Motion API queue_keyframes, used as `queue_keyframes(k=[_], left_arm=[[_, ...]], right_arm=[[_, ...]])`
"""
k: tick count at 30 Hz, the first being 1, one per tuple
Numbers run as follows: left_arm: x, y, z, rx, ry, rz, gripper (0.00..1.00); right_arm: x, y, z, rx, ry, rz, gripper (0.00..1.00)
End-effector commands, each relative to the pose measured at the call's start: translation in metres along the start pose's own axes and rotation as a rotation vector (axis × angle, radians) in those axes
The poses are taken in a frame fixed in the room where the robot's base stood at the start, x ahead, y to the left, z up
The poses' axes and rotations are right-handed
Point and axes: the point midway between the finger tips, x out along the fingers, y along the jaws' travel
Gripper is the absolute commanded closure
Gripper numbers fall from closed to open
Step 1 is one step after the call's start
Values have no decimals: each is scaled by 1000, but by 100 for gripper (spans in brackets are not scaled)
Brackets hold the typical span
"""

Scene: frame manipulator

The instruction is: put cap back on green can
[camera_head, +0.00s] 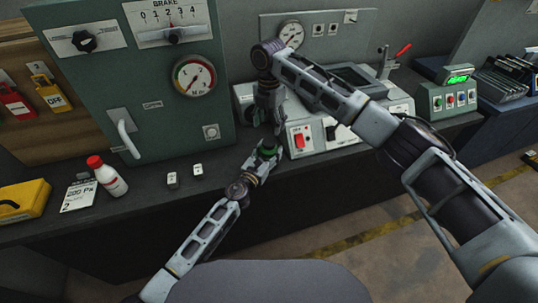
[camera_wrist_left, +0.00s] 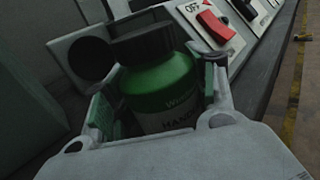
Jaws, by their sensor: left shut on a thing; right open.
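The green can (camera_wrist_left: 160,88) stands between the two fingers of my left gripper (camera_wrist_left: 158,98), which is shut on its sides. A dark cap (camera_wrist_left: 142,46) shows on top of the can in the left wrist view; its exact seating is hard to tell in the dim light. In the head view the green can (camera_head: 268,149) is a small green patch at my left gripper (camera_head: 264,156), in front of the console. My right gripper (camera_head: 270,117) is open, pointing down just above the can. Its fingertips are small and dark.
The grey console (camera_head: 345,138) with a red switch (camera_head: 299,140) is close behind and right of the can. A green cabinet (camera_head: 150,110) stands to the left. A white bottle with a red cap (camera_head: 108,177) and a yellow box (camera_head: 22,201) are on the dark counter (camera_head: 140,212).

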Motion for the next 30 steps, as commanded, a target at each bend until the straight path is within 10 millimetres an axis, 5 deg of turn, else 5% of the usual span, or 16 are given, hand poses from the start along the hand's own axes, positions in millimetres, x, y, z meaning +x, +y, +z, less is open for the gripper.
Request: queue_keyframes(k=[21,30], left_arm=[[0,0,0,1,0,0,100],[0,0,0,0,0,0,100]], right_arm=[[1,0,0,-104,1,0,39],[16,0,0,-103,1,1,39]])
